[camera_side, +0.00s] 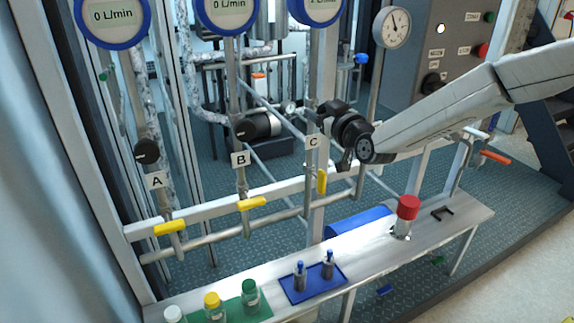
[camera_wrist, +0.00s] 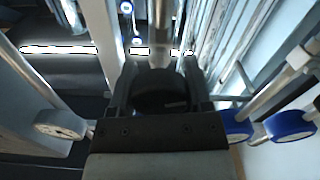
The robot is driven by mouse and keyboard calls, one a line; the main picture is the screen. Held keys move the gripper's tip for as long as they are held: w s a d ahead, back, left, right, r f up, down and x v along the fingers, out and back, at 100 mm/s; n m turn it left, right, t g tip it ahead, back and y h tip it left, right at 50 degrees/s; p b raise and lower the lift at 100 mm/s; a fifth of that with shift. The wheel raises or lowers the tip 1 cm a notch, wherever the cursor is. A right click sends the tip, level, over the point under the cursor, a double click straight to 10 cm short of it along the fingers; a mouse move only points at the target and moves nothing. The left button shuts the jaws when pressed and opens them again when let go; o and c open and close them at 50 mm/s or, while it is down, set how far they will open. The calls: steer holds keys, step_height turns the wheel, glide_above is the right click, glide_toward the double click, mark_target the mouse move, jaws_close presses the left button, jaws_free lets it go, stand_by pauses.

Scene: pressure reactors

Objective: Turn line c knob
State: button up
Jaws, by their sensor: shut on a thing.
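Black knobs A (camera_side: 147,151) and B (camera_side: 246,130) are to the left. Yellow handles A (camera_side: 170,228) and B (camera_side: 252,203) lie crosswise. The bench (camera_side: 375,240) below carries a red-capped bottle (camera_side: 407,212), a blue tray (camera_side: 315,291) and small bottles.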

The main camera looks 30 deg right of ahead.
steer(key=shift+m, duration=2.1)
steer(key=o, duration=1.3)
steer(key=shift+s, duration=3.9)
